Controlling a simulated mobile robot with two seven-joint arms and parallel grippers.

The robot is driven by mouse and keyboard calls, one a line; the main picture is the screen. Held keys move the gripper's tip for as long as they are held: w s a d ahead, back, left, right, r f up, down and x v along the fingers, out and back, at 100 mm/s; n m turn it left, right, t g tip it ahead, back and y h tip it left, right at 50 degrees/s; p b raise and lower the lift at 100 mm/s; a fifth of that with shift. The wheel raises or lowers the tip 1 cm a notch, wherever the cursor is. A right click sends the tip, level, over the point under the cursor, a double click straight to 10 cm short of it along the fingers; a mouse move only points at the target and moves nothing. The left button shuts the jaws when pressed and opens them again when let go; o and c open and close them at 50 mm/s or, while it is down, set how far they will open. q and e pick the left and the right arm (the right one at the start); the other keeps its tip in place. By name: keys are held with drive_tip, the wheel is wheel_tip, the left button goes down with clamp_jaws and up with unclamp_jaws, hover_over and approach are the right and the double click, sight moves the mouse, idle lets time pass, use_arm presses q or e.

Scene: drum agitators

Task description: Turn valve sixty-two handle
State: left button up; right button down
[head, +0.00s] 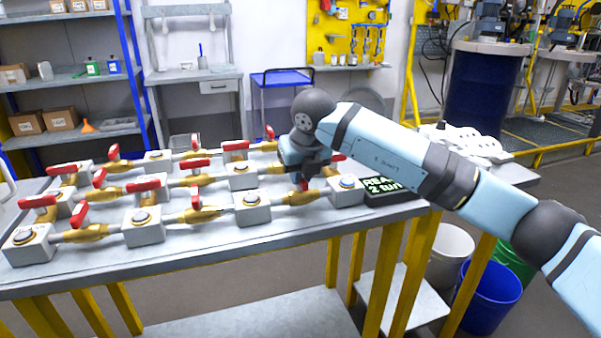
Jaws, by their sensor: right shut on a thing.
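Several brass valves with red handles stand in rows on a grey table (215,243), joined by grey blocks with round gauges. My right gripper (303,184) points down at the right end of the front row, shut on a red valve handle (303,186) between two grey blocks. The wrist hides most of that handle, and its number cannot be read. The brass valve (299,197) under it shows partly. Other front-row valves with red handles stand to the left, such as one brass valve (199,215) in the middle. My left gripper is not in view.
A black sign with green text (385,189) and white parts (462,143) lie right of the valves. Blue and white buckets (487,298) stand under the table's right end. Shelves, a blue cart (283,78) and drums (484,90) stand behind.

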drive_tip(key=n+y, duration=0.1)
drive_tip(key=n, duration=0.1)
drive_tip(key=shift+d+n, duration=0.1)
drive_tip(key=shift+n, duration=0.2)
drive_tip(key=shift+w+r+n+g+y+p, duration=0.1)
drive_tip(key=shift+n+g+y+p, duration=0.25)
drive_tip(key=shift+n, duration=0.65)
drive_tip(key=n+g+p, duration=0.1)
drive_tip(key=n, duration=0.2)
drive_tip(key=shift+n+y, duration=0.3)
drive_tip(key=shift+y, duration=0.05)
drive_tip(key=shift+n+g, duration=0.35)
drive_tip(key=shift+n, duration=0.05)
drive_tip(key=n+g+p, duration=0.1)
drive_tip(key=n, duration=0.1)
drive_tip(key=shift+w+n+y, duration=0.1)
drive_tip(key=shift+n+y, duration=0.2)
drive_tip(key=shift+n, duration=0.1)
drive_tip(key=shift+n+g, duration=0.5)
drive_tip(key=shift+n, duration=0.7)
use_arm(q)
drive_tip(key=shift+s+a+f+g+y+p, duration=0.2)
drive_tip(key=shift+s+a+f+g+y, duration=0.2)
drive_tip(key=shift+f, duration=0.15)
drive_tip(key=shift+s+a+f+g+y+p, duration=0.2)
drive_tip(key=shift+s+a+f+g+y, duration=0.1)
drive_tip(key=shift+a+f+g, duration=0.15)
use_arm(e)
drive_tip(key=shift+n+g, duration=0.6)
drive_tip(key=shift+n, duration=0.9)
